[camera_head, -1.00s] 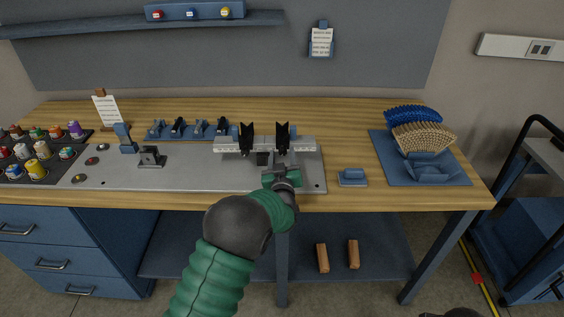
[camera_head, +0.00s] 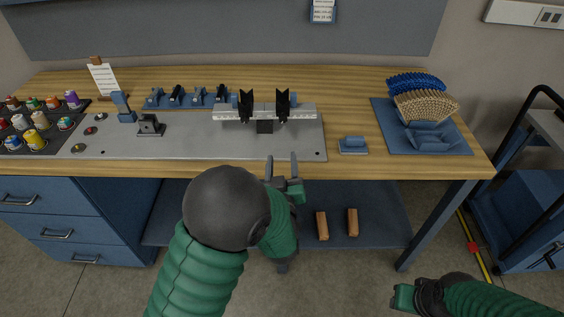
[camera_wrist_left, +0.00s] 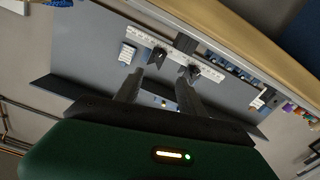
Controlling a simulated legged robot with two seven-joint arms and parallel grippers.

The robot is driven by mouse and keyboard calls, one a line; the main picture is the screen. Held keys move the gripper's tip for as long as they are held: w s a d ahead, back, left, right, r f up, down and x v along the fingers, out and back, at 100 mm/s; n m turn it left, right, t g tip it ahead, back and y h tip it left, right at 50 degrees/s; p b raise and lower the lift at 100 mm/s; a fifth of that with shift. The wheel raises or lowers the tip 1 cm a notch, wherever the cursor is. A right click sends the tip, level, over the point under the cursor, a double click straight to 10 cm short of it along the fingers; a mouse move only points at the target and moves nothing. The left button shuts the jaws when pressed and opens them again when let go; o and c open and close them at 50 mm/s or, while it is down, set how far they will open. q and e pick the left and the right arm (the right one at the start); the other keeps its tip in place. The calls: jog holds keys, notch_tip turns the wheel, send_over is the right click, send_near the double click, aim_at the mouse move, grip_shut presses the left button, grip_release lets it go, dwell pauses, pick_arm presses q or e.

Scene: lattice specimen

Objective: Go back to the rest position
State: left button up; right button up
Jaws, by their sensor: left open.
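My left gripper (camera_head: 281,163) is in front of the workbench's front edge, in the lower middle of the head view. Its two fingers point up and stand apart with nothing between them. The left wrist view shows the same open fingers (camera_wrist_left: 158,76), with the bench edge and fixture beyond them. My right gripper (camera_head: 404,297) is low at the right of the head view, over the floor and clear of the bench. Its fingers cannot be made out.
The wooden workbench (camera_head: 350,84) carries a grey plate with a white fixture bar (camera_head: 293,113) and black clamps. Spools (camera_head: 36,121) stand at left. Under the bench is a shelf with two brown blocks (camera_head: 322,226).

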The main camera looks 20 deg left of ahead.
pick_arm(q)
jog(key=s+a+f+m+g+h+p, duration=0.1)
jog(key=s+f+m+g+h+p, duration=0.1)
jog(key=s+g, duration=0.5)
jog(key=s+a+f+m+g+h+p, duration=0.1)
jog(key=s+m+g+h+p, duration=0.2)
jog(key=s, duration=1.2)
jog(key=g+p, duration=0.2)
jog(key=g, duration=0.2)
jog(key=shift+s+a+f+m, duration=0.3)
jog(key=shift+f, duration=0.1)
jog(key=shift+w+d, duration=0.1)
